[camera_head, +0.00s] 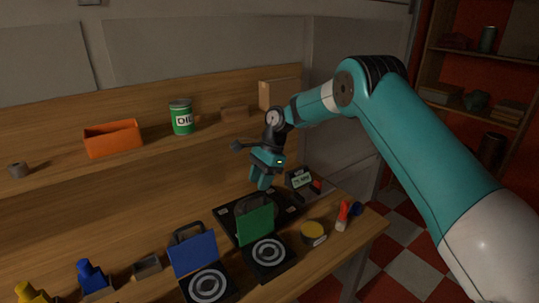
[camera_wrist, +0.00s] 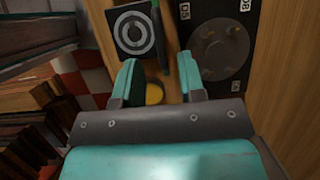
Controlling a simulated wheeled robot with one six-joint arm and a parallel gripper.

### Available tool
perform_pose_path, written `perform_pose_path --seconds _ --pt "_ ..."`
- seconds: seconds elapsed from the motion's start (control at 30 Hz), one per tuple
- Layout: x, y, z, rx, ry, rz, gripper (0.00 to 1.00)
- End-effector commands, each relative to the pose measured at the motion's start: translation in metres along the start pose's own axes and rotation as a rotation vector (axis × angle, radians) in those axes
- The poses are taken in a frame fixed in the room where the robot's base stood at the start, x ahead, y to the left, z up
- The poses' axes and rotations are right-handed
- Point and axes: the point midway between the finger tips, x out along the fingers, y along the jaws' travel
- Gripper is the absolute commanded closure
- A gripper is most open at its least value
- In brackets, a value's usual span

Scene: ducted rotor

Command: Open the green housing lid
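The green lid (camera_head: 256,222) stands raised and upright, with a dark handle at its top edge. It rises from the back of its black housing base (camera_head: 279,266), whose ringed disc faces up uncovered. In the wrist view the lid (camera_wrist: 160,38) shows nearly edge-on beside the ringed base (camera_wrist: 120,45). My gripper (camera_head: 260,184) points down above and behind the lid, apart from it. Its two teal fingers (camera_wrist: 158,65) are spread with nothing held between them; the yellow round top seen there lies farther below.
A blue lid (camera_head: 193,254) stands upright on a similar base at left. A black panel (camera_wrist: 214,80) with a round plate lies behind the lids. A yellow-topped tin (camera_head: 313,231), red-capped item (camera_head: 343,214) and display box (camera_head: 299,180) stand at right. A shelf with an oil can (camera_head: 182,118) runs behind.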

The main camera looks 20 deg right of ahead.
Motion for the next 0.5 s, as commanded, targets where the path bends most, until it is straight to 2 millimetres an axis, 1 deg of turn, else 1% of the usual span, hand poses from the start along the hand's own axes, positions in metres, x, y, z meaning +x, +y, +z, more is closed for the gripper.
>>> perform_pose_path --seconds 0.1,0.23,0.4,0.5 --pt "-0.033 -0.001 -0.001 -0.001 0.001 -0.006 0.63" --pt "-0.067 -0.001 0.000 0.000 0.001 -0.003 0.63" --pt "-0.097 -0.001 0.002 -0.001 0.000 0.000 0.63" --pt "-0.105 -0.001 0.002 -0.001 -0.001 0.000 0.63"
